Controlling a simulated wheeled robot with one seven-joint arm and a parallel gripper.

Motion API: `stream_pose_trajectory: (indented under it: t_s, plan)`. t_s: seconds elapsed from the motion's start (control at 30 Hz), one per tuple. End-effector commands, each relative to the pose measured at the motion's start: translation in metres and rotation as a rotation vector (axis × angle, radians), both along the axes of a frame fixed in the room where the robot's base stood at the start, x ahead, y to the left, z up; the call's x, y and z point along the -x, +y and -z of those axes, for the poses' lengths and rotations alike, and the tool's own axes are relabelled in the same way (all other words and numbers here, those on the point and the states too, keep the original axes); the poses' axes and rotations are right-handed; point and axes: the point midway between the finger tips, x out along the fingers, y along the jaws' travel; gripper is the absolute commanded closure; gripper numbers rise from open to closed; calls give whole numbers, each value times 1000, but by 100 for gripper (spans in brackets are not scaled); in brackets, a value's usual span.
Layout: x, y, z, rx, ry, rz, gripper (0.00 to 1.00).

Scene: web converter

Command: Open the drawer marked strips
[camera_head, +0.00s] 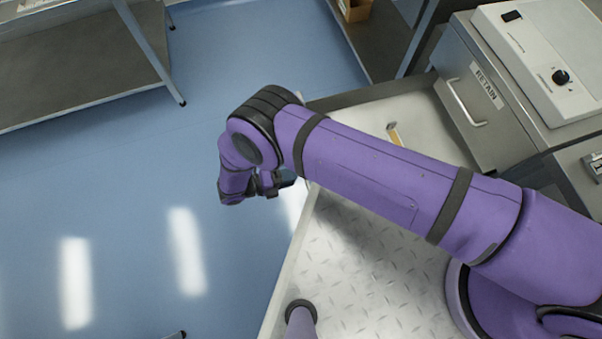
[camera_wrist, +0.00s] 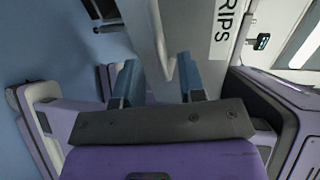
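In the wrist view a light grey drawer front (camera_wrist: 190,25) carries a white label (camera_wrist: 225,28), cut off by the picture's top edge, on which "RIPS" can be read. A pale bar handle (camera_wrist: 158,40) runs down from the top edge to a bend between the fingertips. My gripper (camera_wrist: 158,80) is open, with one blue-grey finger on each side of the handle's lower end. Whether either finger touches it I cannot tell. In the head view my gripper (camera_head: 272,186) is partly hidden by my purple arm, and the strips drawer cannot be made out.
A drawer marked RETAIN (camera_head: 465,100) with a bar handle is at upper right, beside a white control box (camera_head: 545,60). A grey table (camera_head: 80,65) stands at upper left. The blue floor (camera_head: 130,200) left of my gripper is mostly clear.

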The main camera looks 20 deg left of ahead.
Motion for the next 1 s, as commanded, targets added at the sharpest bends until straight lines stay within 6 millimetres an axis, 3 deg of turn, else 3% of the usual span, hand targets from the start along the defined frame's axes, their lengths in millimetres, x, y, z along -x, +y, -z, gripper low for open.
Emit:
stream_pose_trajectory:
  t_s: [0.1, 0.33, 1.0]
  plan:
    - [13, 19, -4, -4, -2, -1, 63]
    - [29, 40, -10, -2, 0, -1, 63]
    - [32, 44, -11, 0, 0, 0, 63]
